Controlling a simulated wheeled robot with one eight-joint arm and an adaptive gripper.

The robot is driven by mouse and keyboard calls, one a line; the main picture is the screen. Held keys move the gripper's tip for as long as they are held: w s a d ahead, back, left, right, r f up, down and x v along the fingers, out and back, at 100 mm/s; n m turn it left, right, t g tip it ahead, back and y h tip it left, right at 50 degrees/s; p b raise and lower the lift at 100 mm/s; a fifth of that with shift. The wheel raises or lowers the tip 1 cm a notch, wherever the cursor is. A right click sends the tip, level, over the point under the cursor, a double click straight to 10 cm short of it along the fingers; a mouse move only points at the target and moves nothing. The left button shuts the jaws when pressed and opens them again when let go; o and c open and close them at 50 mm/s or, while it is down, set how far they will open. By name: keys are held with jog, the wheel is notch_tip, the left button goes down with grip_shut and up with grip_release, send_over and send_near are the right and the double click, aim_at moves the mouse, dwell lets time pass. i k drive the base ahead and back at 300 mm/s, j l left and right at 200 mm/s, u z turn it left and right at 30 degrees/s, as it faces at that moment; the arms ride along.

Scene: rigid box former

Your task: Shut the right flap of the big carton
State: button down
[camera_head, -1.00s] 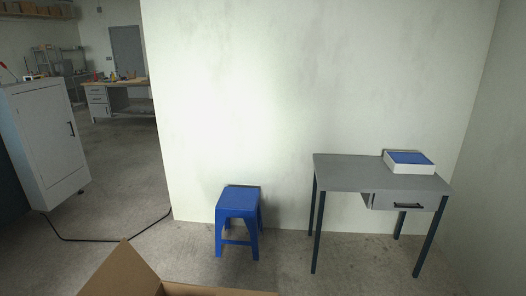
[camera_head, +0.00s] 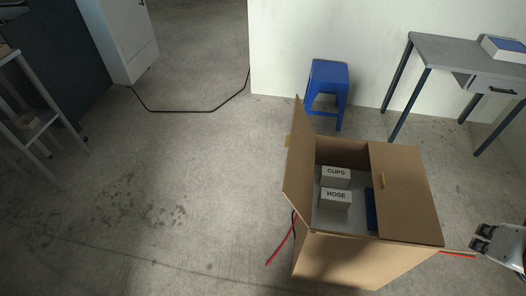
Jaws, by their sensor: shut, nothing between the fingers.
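The big carton (camera_head: 340,262) is brown cardboard and stands on the floor in the lower right of the head view. Its right flap (camera_head: 404,195) lies across the right part of the opening, flat or nearly so, with a small tan tab on its inner edge. Its left flap (camera_head: 299,165) stands up steeply. Inside show a white box marked CUPS (camera_head: 336,177), one marked HOSE (camera_head: 336,200) and part of a blue item (camera_head: 371,209). My gripper (camera_head: 479,238) is shut and empty, to the right of the carton and apart from it, partly cut by the picture edge.
A blue stool (camera_head: 328,85) stands behind the carton. A grey desk (camera_head: 448,58) with a blue-topped white box (camera_head: 504,48) is at the back right. Red strips (camera_head: 281,243) lie on the floor beside the carton. The floor to the left is clear up to a shelf rack (camera_head: 45,110).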

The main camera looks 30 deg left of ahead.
aim_at(298, 185)
jog(key=k+j, duration=0.1)
jog(key=j, duration=0.3)
jog(key=k+j, duration=0.15)
jog(key=j, duration=0.3)
jog(key=k+j+z, duration=0.1)
jog(key=j, duration=0.3)
jog(key=k+j, duration=0.15)
jog(key=j, duration=0.25)
jog(key=k+j+z, duration=0.1)
jog(key=j, duration=0.3)
jog(key=k+j, duration=0.15)
jog(key=j, duration=0.25)
jog(key=i+l+u, duration=0.15)
jog(key=i+u, duration=0.25)
jog(key=i, duration=0.4)
